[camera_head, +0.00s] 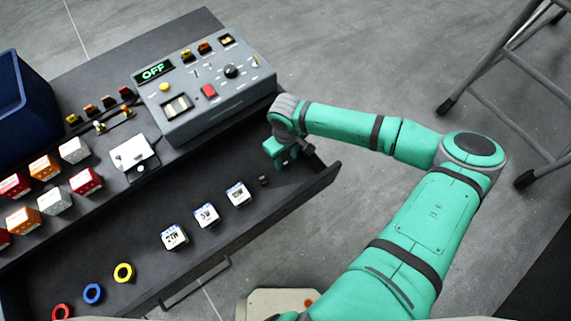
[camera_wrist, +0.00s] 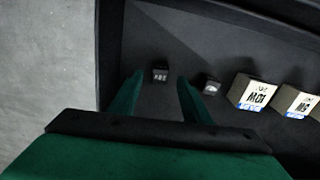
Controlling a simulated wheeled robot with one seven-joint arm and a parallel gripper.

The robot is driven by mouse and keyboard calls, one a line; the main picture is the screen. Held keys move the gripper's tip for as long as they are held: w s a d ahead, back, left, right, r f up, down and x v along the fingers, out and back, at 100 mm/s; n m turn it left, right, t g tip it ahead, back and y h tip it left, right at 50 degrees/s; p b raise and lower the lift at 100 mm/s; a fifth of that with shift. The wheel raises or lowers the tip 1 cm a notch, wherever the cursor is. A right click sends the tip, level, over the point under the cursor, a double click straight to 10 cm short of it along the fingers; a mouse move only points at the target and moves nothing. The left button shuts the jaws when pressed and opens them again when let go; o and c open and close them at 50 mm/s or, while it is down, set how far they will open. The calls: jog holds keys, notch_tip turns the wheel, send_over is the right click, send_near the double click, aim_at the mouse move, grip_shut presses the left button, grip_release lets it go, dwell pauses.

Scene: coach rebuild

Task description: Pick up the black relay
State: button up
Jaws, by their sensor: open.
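My gripper (camera_wrist: 158,92) is open over the right end of the drawer, its two green fingers apart. A small black block with pale lettering (camera_wrist: 160,75), which looks like the black relay, lies on the drawer floor just beyond the gap between the fingertips. No finger visibly touches it. A second small dark piece with a pale top (camera_wrist: 210,86) lies to its right, past the right finger.
Several white-labelled blocks (camera_head: 238,193) stand in a row left of the small pieces. The drawer's wall (camera_head: 322,180) is close on the right. A grey control box (camera_head: 205,90) showing OFF stands behind. Coloured rings (camera_head: 123,272) lie at the drawer's front left.

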aim_at(286, 165)
jog(key=shift+f, duration=1.2)
grip_shut()
